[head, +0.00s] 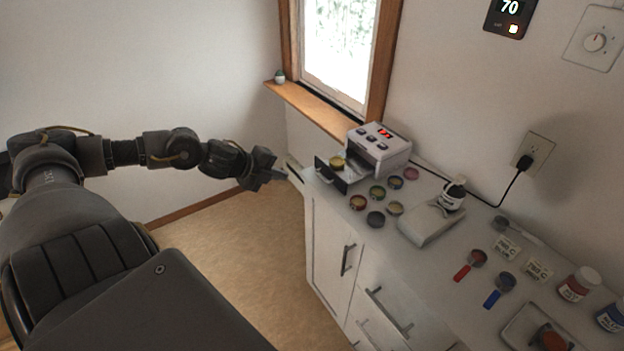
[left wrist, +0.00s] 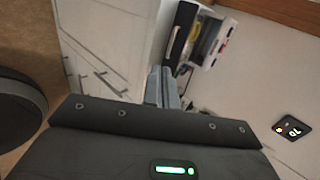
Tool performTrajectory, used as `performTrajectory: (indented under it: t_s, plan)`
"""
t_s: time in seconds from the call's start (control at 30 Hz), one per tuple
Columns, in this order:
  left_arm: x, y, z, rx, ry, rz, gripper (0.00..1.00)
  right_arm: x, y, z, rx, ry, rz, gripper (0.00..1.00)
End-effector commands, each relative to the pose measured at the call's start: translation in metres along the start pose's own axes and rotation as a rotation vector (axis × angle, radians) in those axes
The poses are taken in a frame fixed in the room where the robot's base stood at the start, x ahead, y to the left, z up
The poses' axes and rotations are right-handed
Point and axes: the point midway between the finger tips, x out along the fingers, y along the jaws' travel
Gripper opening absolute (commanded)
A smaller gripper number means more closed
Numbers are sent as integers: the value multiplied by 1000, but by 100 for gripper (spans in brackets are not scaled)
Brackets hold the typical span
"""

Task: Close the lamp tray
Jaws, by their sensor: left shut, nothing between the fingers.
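The lamp (head: 388,150) is a white box with a red display and dark buttons, at the back end of the counter by the window. Its dark-fronted tray (head: 331,176) is pulled out on the left side, with a yellow item on it. In the left wrist view the tray front (left wrist: 181,32) is a dark bar with the white lamp (left wrist: 212,45) behind it. My left gripper (head: 279,175) is shut and empty, in the air left of the tray front and apart from it. Its fingers show in the left wrist view (left wrist: 164,88). My right gripper is not in view.
Several small coloured round pots (head: 377,192) lie on the white counter (head: 440,262) in front of the lamp. A black cord runs behind to a wall outlet. The floor left of the cabinet is clear.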

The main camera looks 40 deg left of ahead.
Motion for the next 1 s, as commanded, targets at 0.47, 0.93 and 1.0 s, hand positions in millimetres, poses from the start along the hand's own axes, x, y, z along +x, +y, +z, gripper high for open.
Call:
performTrajectory:
  t_s: [0.47,0.93,1.0]
  plan:
    - [50,-5,-2,-6,5,-7,0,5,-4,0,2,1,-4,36]
    - [120,-18,-3,0,4,-2,0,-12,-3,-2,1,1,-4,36]
    - [123,-19,-3,2,4,-1,0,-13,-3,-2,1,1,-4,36]
